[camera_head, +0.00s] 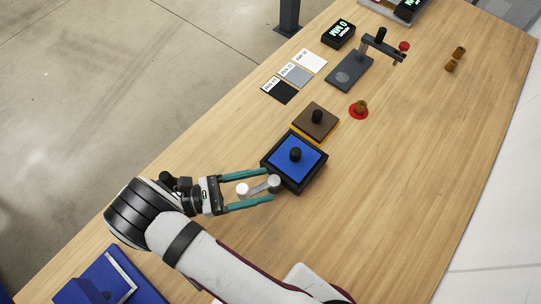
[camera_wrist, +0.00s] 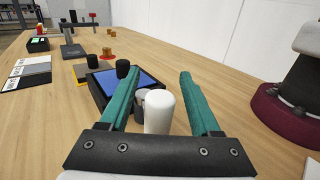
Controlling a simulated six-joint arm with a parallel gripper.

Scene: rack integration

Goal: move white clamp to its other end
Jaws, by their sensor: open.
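The white clamp shows in the head view as a short grey arm with a white rounded knob (camera_head: 243,190) at its left end and a grey cylinder (camera_head: 274,184) at its right end. It lies beside the near left corner of a black frame (camera_head: 315,177) with a blue top. My gripper (camera_head: 270,185) is open, its teal fingers on either side of the clamp. In the wrist view the white knob (camera_wrist: 159,112) stands upright between the fingers (camera_wrist: 158,75), with the grey cylinder (camera_wrist: 141,95) partly hidden behind it. No grip on it shows.
The blue panel (camera_head: 289,167) carries a black knob (camera_head: 295,154). Behind stand a brown block (camera_head: 325,127) with a black knob, a red disc (camera_head: 353,113) with a brown piece, labelled swatches (camera_head: 296,74) and a grey stand (camera_head: 349,75). The table's right side is largely clear.

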